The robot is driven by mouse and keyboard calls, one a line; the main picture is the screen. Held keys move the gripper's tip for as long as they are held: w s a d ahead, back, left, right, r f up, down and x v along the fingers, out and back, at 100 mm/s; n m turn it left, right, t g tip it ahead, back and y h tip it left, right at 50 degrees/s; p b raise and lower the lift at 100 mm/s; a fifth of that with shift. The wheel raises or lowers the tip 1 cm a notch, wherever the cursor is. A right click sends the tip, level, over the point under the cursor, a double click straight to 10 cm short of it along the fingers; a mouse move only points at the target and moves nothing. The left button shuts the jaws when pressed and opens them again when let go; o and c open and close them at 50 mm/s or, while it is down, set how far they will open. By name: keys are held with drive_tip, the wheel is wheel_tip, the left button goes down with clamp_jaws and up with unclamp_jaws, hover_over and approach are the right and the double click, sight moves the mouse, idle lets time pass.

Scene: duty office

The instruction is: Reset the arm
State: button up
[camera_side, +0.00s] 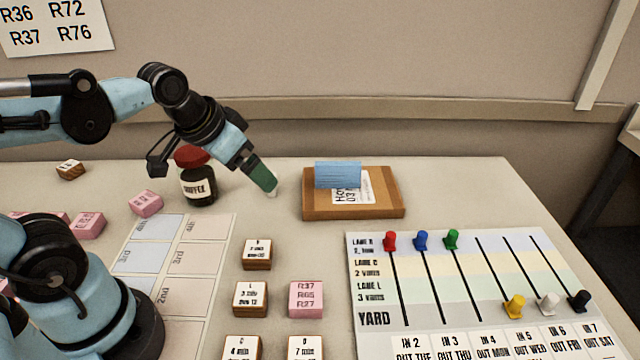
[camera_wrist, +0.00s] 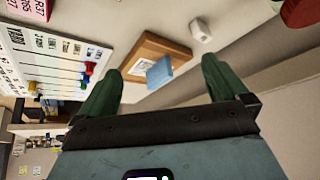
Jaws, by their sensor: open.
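My gripper (camera_side: 266,183) hangs over the table on the left of the wooden block, pointing down and to the right. In the wrist view its two green fingers (camera_wrist: 158,85) stand wide apart with nothing held between them. A small white object (camera_wrist: 201,30) lies on the table near the block; in the side view only a bit of white shows at the fingertips. I cannot tell from the side view how far the fingertips are above the table. My arm reaches in from the left.
A wooden block (camera_side: 330,212) carries a blue piece (camera_side: 338,175) and a card. A lane board (camera_side: 375,318) with coloured pegs lies front right. Several labelled blocks and a paper grid (camera_side: 190,257) lie front left.

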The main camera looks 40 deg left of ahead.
drive_tip(key=shift+s+d+f+t+h, duration=0.2)
drive_tip(key=shift+d+f+t, duration=0.1)
drive_tip(key=shift+d, duration=0.25)
drive_tip(key=shift+s+d+f+t+h, duration=0.15)
drive_tip(key=shift+d+f+t, duration=0.1)
drive_tip(key=shift+d, duration=0.3)
